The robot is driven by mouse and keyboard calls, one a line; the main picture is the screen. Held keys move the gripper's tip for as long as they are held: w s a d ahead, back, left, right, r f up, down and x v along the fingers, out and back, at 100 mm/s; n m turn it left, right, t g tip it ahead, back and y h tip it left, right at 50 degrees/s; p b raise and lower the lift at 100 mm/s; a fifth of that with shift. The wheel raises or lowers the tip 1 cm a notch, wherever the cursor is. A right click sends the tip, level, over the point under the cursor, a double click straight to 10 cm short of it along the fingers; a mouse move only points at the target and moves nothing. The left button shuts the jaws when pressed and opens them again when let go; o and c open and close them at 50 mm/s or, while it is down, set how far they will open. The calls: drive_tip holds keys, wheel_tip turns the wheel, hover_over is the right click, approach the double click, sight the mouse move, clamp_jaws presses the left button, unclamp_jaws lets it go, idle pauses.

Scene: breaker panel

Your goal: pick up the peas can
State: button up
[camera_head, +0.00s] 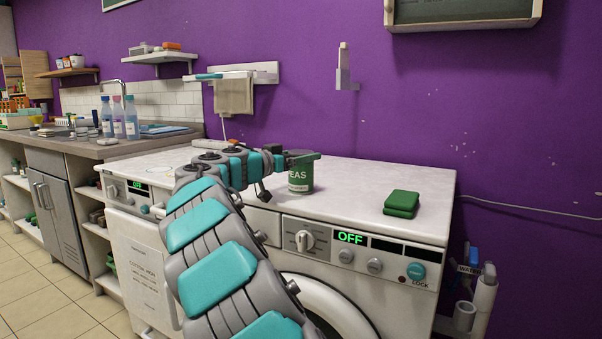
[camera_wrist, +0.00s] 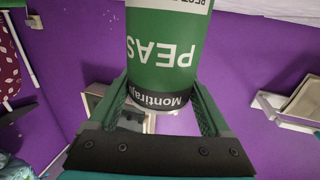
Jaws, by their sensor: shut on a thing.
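The peas can (camera_head: 300,178) is a green cylinder with white lettering and stands on the white top of the washing machine in the head view. My gripper (camera_head: 288,158) reaches it from the left at the can's upper part. In the wrist view the can (camera_wrist: 165,50) fills the upper middle, its label upside down. The two fingers of my gripper (camera_wrist: 160,108) lie on either side of the can's dark-banded end and are shut on it. Whether the can's base touches the machine top is hard to tell.
A green block-like item (camera_head: 401,203) lies on the machine top (camera_head: 360,185) to the right of the can. Bottles (camera_head: 118,117) stand on the counter at the left. A wall rail with a cloth (camera_head: 234,95) hangs behind.

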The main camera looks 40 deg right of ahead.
drive_tip(key=shift+r, duration=0.2)
clamp_jaws()
wheel_tip(320, 180, up, 10)
drive_tip(key=shift+f, duration=0.1)
idle(0.3)
idle(1.6)
